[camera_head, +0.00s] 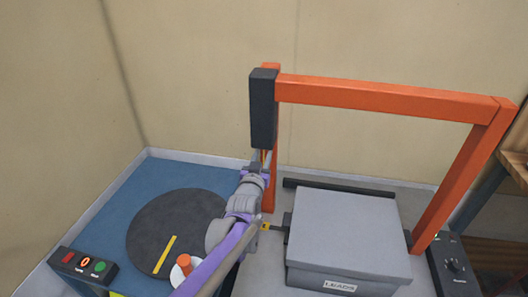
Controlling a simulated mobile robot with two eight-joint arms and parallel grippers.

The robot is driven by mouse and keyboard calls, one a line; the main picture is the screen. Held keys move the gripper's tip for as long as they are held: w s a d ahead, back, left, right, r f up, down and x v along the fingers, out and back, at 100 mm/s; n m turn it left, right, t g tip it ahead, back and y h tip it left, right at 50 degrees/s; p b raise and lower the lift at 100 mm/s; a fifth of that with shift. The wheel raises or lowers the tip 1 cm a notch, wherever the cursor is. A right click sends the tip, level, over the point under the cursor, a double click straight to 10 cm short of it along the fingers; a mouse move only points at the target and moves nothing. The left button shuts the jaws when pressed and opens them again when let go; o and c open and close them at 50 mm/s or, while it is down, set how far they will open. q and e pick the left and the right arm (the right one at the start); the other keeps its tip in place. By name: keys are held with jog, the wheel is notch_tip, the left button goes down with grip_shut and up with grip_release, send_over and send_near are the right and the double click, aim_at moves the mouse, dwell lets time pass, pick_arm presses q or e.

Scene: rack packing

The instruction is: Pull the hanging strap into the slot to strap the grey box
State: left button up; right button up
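The grey box (345,235), with a label reading "LEADS", sits closed on the grey surface under an orange arch (380,97). My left gripper (259,160) is raised at the arch's left post, just below a dark block (263,112) on its top corner. Its fingers are small and partly lost against the post, so I cannot tell if they are open or hold anything. I cannot make out the hanging strap clearly. A small dark piece with a yellow mark (265,227) sits at the box's left side; I cannot tell whether it is the slot. My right gripper is out of view.
A dark round plate (175,228) with a yellow stripe lies on the blue surface (133,190) at left. An orange-topped knob (183,262) stands near it. A button panel (84,266) is at the lower left. A black control box (455,265) is right of the arch.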

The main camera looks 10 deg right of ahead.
pick_arm(q)
jog(key=shift+x, duration=0.95)
jog(key=shift+c, duration=0.3)
grip_shut()
dwell(0.5)
